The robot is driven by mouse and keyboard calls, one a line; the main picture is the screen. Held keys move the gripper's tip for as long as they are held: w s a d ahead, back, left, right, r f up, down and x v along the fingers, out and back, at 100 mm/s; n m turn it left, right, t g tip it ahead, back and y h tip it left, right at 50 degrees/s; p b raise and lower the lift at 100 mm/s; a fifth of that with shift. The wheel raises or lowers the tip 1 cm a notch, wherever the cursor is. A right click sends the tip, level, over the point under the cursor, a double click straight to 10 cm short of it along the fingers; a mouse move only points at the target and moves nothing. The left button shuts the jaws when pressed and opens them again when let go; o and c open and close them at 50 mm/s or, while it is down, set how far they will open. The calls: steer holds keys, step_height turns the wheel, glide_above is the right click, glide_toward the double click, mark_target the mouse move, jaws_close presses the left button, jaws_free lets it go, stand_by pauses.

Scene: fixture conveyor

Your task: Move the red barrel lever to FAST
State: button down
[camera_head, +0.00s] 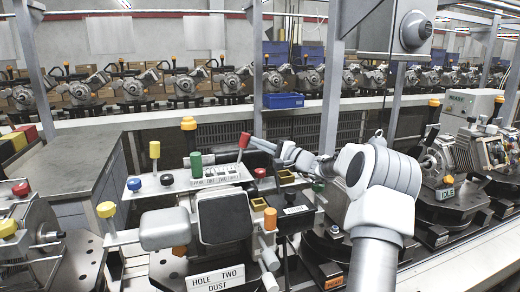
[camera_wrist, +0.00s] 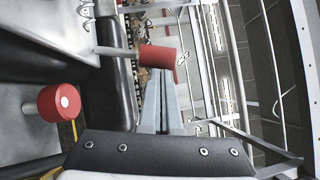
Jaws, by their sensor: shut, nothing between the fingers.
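The red barrel lever (camera_head: 244,140) stands on a thin stem by a labelled control plate (camera_head: 222,171) in the head view; it tilts slightly right at the top. In the wrist view its red barrel (camera_wrist: 157,60) is on a grey stem coming from the left, and covers the ends of my fingers. My gripper (camera_head: 254,142) reaches in from the right with its fingertips right by the barrel. In the wrist view the fingers (camera_wrist: 162,80) are together with nothing between them. I cannot tell whether they touch the barrel. I cannot make out a FAST mark.
A green cylinder (camera_head: 196,165), a yellow knob (camera_head: 154,150) and a blue knob (camera_head: 166,180) stand left of the lever. Another red knob (camera_wrist: 60,102) sits at left in the wrist view. A dark padded block (camera_head: 225,218) is in front. Similar machines (camera_head: 450,155) stand at right.

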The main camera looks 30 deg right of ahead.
mark_target(244, 139)
steer(key=a+n+b, duration=0.1)
steer(key=a+r+n+g+b, duration=0.1)
steer(key=a+n+g+h+b, duration=0.1)
steer(key=b, duration=0.1)
steer(key=shift+w+a+r+n, duration=0.15)
steer(key=shift+w+r+n, duration=0.1)
steer(key=shift+w+n, duration=0.15)
steer(key=shift+w+a+r+n+g+h+b, duration=0.15)
steer(key=shift+a+n+g+h+b, duration=0.15)
steer(key=shift+a+n+g+b, duration=0.3)
steer(key=shift+w+a+r+n+g+h+b, duration=0.15)
steer(key=shift+a+n+g+h+b, duration=0.2)
steer(key=shift+a+n+b, duration=0.45)
steer(key=shift+a, duration=0.1)
steer(key=shift+s, duration=0.2)
